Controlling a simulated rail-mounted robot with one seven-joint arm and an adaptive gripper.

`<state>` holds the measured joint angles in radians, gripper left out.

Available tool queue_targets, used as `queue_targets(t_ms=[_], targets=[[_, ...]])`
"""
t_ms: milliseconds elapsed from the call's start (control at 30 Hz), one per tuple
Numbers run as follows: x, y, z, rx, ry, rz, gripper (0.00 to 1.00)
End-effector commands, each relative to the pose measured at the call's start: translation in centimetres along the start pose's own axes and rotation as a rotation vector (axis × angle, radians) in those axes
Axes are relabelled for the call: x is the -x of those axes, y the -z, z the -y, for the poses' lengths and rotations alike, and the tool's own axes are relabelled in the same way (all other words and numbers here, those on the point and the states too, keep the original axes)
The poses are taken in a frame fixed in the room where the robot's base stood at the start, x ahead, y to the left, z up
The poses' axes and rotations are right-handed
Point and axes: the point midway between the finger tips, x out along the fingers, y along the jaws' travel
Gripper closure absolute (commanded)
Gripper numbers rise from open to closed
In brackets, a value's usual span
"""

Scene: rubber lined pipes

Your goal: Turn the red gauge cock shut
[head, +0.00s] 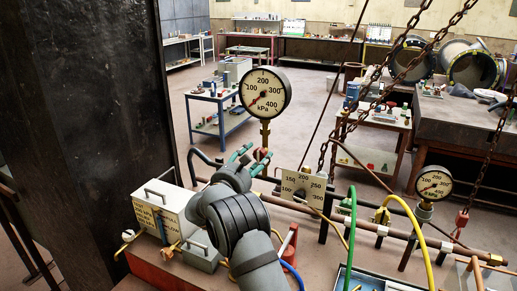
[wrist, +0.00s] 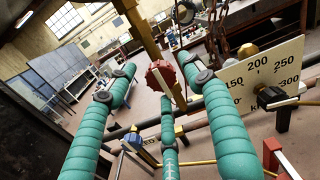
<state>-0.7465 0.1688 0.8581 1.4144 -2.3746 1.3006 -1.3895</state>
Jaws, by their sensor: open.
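The red gauge cock (head: 262,154) sits on the brass stem (head: 265,132) below the large round kPa gauge (head: 265,92) in the head view. In the wrist view the cock (wrist: 161,76) is a round, lobed red knob near the middle. My gripper (head: 244,154) has teal fingers and is open, just left of the cock in the head view. In the wrist view the fingers of my gripper (wrist: 158,80) spread on both sides of the cock and below it. I see no clear contact; the gap in depth is hard to tell.
A white dial plate (head: 304,186) with a black knob stands close on the right. A grey meter box (head: 163,212) is at left. A horizontal pipe (head: 400,234) runs behind and right. Chains (head: 388,68) hang at right. A smaller gauge (head: 433,183) stands further right.

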Motion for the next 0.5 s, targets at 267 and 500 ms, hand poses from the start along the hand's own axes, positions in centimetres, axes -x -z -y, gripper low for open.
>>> queue_targets(t_ms=[267,500], targets=[[-2.2,-0.1,0.0,-0.002,-0.001,0.001,0.48],[-2.2,0.0,-0.1,-0.002,-0.001,0.001,0.48]])
